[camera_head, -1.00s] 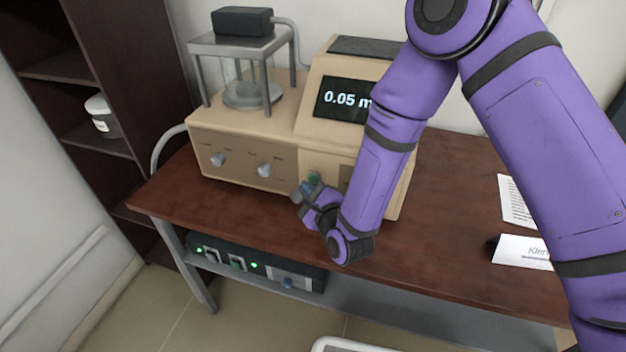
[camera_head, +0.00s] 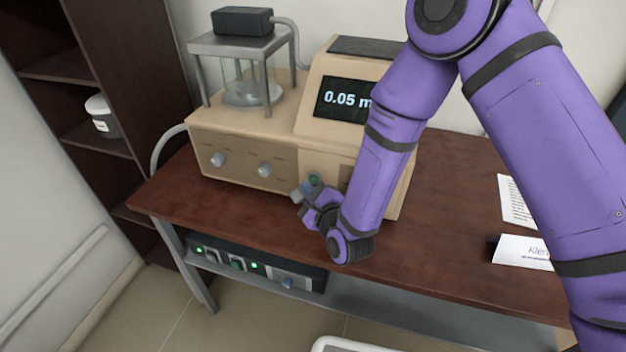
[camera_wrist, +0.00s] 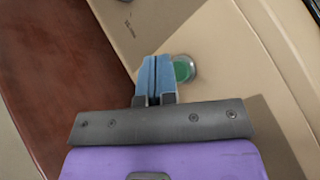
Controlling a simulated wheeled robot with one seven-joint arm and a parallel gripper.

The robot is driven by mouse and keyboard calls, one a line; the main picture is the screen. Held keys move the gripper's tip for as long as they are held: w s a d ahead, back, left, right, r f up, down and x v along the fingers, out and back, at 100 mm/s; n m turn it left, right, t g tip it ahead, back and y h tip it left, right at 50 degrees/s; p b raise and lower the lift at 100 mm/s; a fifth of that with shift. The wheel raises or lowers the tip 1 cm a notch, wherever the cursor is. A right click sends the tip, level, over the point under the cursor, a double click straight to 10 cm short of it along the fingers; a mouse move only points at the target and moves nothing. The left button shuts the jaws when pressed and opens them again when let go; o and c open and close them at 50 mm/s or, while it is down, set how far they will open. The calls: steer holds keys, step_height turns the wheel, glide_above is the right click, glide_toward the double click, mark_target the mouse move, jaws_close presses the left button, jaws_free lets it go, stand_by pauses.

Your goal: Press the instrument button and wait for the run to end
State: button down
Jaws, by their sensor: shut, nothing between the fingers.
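The beige instrument (camera_head: 240,150) stands on the brown table. Its screen (camera_head: 345,99) reads "0.05 m", with the rest hidden behind my arm. A round green button (camera_head: 314,180) is on its front panel. In the wrist view the green button (camera_wrist: 183,70) sits in a metal ring, just right of my blue fingertips (camera_wrist: 155,66). My gripper (camera_head: 298,195) is shut and empty, close in front of the panel beside the button. I cannot tell whether the fingertips touch it.
Two knobs (camera_head: 264,170) are on the panel left of the button. A stand (camera_head: 243,43) with a glass vessel is on top of the instrument. A black box with green lights (camera_head: 254,265) sits on the lower shelf. A name card (camera_head: 522,252) and paper lie at right.

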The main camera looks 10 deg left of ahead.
steer(key=shift+w, duration=0.15)
steer(key=shift+w, duration=0.25)
steer(key=shift+w+d, duration=0.1)
steer(key=shift+w, duration=0.4)
stand_by(0.8)
steer(key=shift+s, duration=0.9)
steer(key=shift+s+a, duration=0.15)
steer(key=shift+s, duration=1.1)
steer(key=shift+s+a, duration=0.1)
steer(key=shift+s, duration=1.15)
